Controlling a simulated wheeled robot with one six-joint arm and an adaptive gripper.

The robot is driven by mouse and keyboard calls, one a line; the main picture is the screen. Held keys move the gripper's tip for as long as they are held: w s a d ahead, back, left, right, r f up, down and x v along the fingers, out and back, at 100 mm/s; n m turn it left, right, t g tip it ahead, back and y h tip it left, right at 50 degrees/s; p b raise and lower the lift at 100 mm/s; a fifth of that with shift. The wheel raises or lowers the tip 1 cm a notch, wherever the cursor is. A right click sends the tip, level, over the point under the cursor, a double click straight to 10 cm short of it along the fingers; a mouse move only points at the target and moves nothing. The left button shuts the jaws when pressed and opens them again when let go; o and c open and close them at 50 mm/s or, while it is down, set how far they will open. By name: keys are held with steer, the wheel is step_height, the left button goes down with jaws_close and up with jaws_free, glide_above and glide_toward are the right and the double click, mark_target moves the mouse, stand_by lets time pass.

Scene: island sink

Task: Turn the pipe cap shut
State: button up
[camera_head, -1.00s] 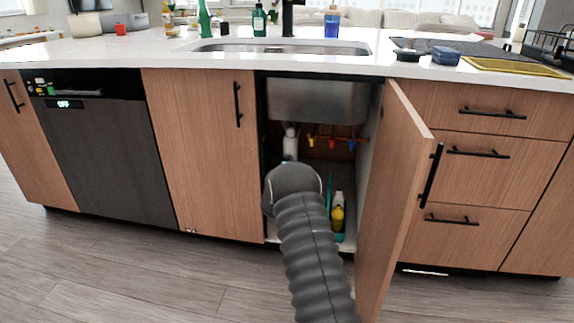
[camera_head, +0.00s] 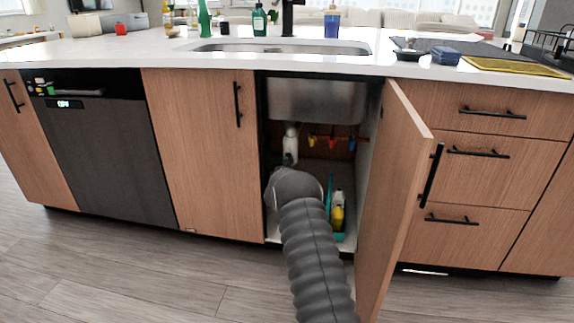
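The cabinet under the sink is open, and my dark grey ribbed arm reaches in from the lower right. Its rounded end covers the lower left of the opening. My gripper is hidden behind the arm, so its fingers do not show. A white pipe-like part (camera_head: 290,143) stands upright under the steel sink basin (camera_head: 317,100), just above the arm's end. Its lower part is hidden by the arm. I cannot make out a cap on it. Small yellow (camera_head: 312,141), red (camera_head: 332,143) and blue (camera_head: 351,144) parts sit in a row at the back.
The open cabinet door (camera_head: 394,200) stands close on the right of my arm. A yellow bottle (camera_head: 338,215) and a teal item (camera_head: 329,195) stand on the cabinet floor right of the arm. The closed door (camera_head: 200,150) bounds the left side.

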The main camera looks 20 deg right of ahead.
steer(key=shift+f+m+b, duration=0.15)
steer(key=shift+m+b, duration=0.25)
steer(key=shift+b, duration=0.15)
steer(key=shift+f+m+b, duration=0.1)
steer(key=shift+m+b, duration=0.9)
steer(key=shift+b, duration=0.15)
steer(key=m+b, duration=0.5)
steer(key=m, duration=0.2)
steer(key=m+b, duration=0.1)
steer(key=m, duration=0.2)
steer(key=shift+r+m, duration=0.25)
steer(key=shift+m, duration=0.15)
steer(key=m, duration=0.4)
steer(key=shift+r+m, duration=0.1)
steer(key=shift+m, duration=0.2)
steer(key=o, duration=1)
steer(key=shift+w+a, duration=0.1)
steer(key=shift+o, duration=0.2)
